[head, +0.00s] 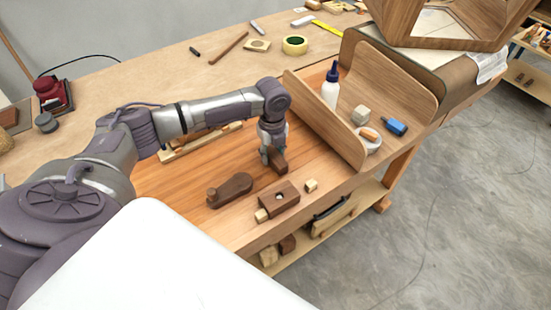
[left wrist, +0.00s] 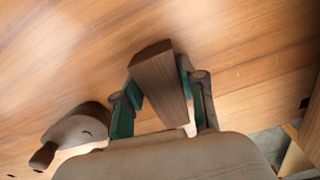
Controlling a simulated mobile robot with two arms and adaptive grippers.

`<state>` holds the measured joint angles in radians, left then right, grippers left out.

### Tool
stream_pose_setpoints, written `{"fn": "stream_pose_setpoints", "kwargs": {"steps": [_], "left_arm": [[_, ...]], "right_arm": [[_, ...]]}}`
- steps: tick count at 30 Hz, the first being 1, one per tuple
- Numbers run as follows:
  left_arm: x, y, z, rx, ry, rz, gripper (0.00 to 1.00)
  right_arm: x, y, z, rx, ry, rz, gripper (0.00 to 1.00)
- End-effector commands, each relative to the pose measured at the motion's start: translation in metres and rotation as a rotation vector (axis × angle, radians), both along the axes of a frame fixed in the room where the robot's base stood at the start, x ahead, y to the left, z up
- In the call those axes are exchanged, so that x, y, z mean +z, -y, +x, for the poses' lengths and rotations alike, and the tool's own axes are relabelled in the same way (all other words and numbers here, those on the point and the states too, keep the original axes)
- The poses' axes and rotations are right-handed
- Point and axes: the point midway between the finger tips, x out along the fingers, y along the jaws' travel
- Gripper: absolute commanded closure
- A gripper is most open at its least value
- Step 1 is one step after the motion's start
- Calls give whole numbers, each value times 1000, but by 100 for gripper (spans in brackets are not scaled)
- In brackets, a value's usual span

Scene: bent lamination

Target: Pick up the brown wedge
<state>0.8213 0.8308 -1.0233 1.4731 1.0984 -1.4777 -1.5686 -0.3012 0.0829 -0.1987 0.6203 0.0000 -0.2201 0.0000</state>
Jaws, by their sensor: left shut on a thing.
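The brown wedge (left wrist: 158,82) is a dark wooden piece between the two green-padded fingers of my left gripper (left wrist: 155,105) in the left wrist view. In the head view the wedge (head: 280,165) shows at the fingertips of my left gripper (head: 271,158), over the workbench (head: 170,185). My left gripper is shut on it. I cannot tell whether the wedge still touches the bench top. My right gripper is not in view.
A dark wooden plane (head: 230,190) lies left of the gripper; a brown block (head: 278,200) and small pale blocks (head: 311,185) lie in front. A bent wooden panel (head: 325,120) holding a glue bottle (head: 330,90) stands to the right.

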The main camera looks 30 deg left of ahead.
Motion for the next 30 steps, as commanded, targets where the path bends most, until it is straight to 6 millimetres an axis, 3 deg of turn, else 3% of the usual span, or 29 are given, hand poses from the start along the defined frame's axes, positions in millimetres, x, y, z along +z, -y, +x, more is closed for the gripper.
{"fn": "stream_pose_setpoints", "kwargs": {"steps": [10,17,24,30], "left_arm": [[8,0,1,1,3,-1,100],[43,2,2,-2,6,-2,100],[74,61,9,-6,5,-4,100],[97,97,12,-3,4,-3,100]], "right_arm": [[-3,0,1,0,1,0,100],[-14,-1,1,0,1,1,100],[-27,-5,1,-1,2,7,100],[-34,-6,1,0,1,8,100]]}}
